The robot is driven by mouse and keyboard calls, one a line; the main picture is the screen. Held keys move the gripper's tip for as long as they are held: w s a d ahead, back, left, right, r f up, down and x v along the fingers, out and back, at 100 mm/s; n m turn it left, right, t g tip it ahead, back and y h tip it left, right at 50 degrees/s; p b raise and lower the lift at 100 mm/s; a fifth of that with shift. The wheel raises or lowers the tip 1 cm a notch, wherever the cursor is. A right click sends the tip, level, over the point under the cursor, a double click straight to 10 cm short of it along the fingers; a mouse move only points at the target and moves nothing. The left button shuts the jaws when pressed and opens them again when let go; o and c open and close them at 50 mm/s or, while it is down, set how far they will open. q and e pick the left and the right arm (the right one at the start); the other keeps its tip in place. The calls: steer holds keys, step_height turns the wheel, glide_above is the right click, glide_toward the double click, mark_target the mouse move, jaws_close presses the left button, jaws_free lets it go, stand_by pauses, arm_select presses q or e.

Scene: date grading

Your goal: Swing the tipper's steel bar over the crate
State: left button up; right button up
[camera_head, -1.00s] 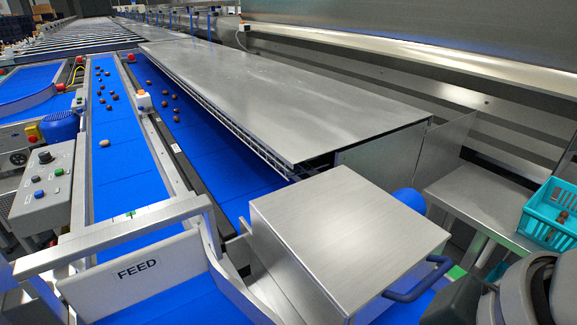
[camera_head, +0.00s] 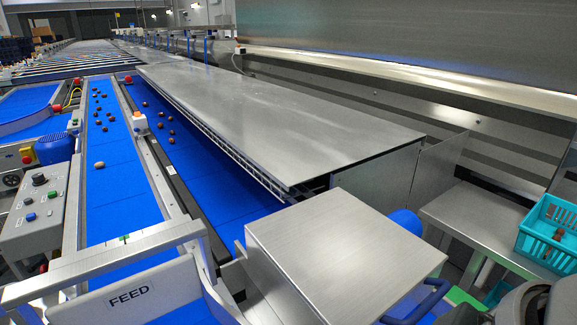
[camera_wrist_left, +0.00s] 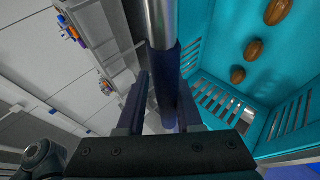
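In the left wrist view, the tipper's steel bar (camera_wrist_left: 161,22) comes down from the top edge and carries a dark blue sleeve (camera_wrist_left: 165,75). The teal crate (camera_wrist_left: 207,52) lies to the right of the bar, with several brown dates inside. In the head view, a teal crate (camera_head: 551,258) holding dates stands at the right edge, beside a steel shelf. The bar cannot be made out there. My right gripper is in neither view.
A steel box (camera_head: 345,250) with a blue handle (camera_head: 418,303) stands at bottom centre. A long steel cover (camera_head: 280,125) lies beyond it. Blue belts (camera_head: 118,185) with scattered dates run at left. A control box (camera_head: 35,205) stands at far left. The steel shelf (camera_head: 480,215) looks clear.

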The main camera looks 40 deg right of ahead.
arm_select(q)
steer(key=shift+o, duration=0.8)
steer(key=shift+w, duration=0.15)
steer(key=w+a+r+b, duration=0.3)
steer(key=w+a, duration=0.1)
steer(key=w, duration=0.5)
steer(key=shift+w+a+r, duration=0.2)
steer(key=shift+w, duration=0.15)
steer(key=b+v, duration=0.1)
steer(key=v, duration=0.9)
